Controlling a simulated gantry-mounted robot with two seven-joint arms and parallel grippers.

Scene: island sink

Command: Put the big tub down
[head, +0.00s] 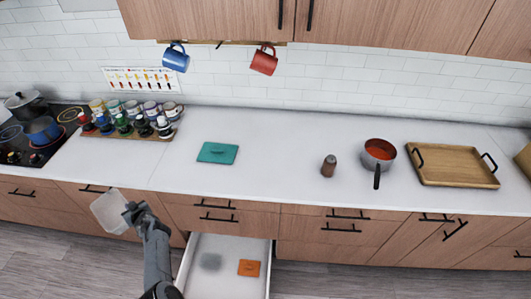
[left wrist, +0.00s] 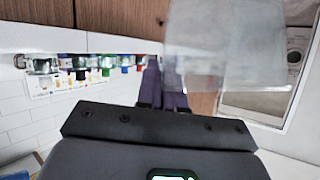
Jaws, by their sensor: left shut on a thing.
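The big tub (head: 108,212) is a pale, translucent, box-like container. My left gripper (head: 130,210) is shut on it and holds it in the air in front of the lower cabinets, left of the open drawer (head: 226,245). In the left wrist view the tub (left wrist: 240,55) fills the upper right, beside the dark fingers of my left gripper (left wrist: 163,85). The exact grip point on the tub is hard to make out. My right gripper is in neither view.
A teal lid-like square (head: 218,152) lies on the white counter (head: 265,175), with clear room around it. Spice bottles (head: 122,124) and mugs stand left; a pepper mill (head: 329,166), red-filled pot (head: 379,153) and wooden tray (head: 450,166) stand right. The drawer holds an orange square (head: 249,268).

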